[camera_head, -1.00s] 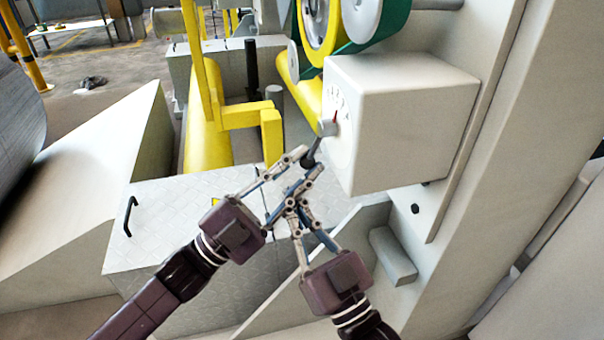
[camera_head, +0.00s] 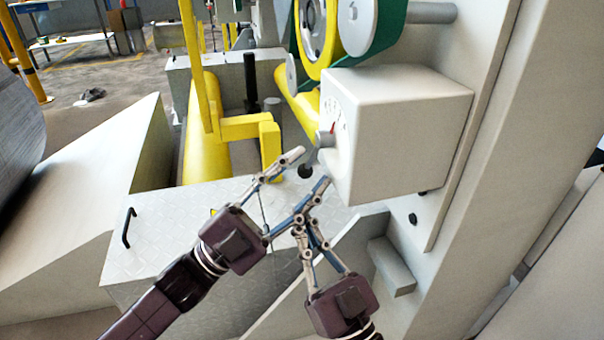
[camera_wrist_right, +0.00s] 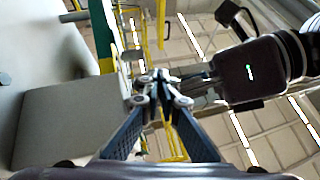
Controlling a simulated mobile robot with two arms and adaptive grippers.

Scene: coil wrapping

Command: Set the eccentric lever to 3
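The eccentric lever (camera_head: 314,158) is a short grey arm with a black knob, on a round hub on the left face of a light grey box (camera_head: 400,140). It points down and to the left. A dial scale (camera_head: 338,112) with small red marks lies above the hub; the numbers are too small to read. My left gripper (camera_head: 307,171) is open, with one fingertip on each side of the knob; contact cannot be made out. My right gripper (camera_head: 301,222) is shut and empty, below the left gripper's fingers. Its fingers (camera_wrist_right: 158,80) come together in the right wrist view.
Yellow and green rollers (camera_head: 345,30) sit above the box. A yellow bar frame (camera_head: 235,128) stands left of the lever. A patterned metal plate (camera_head: 170,230) with a black handle lies below. A grey machine wall (camera_head: 490,190) closes off the right. My grippers are very close together.

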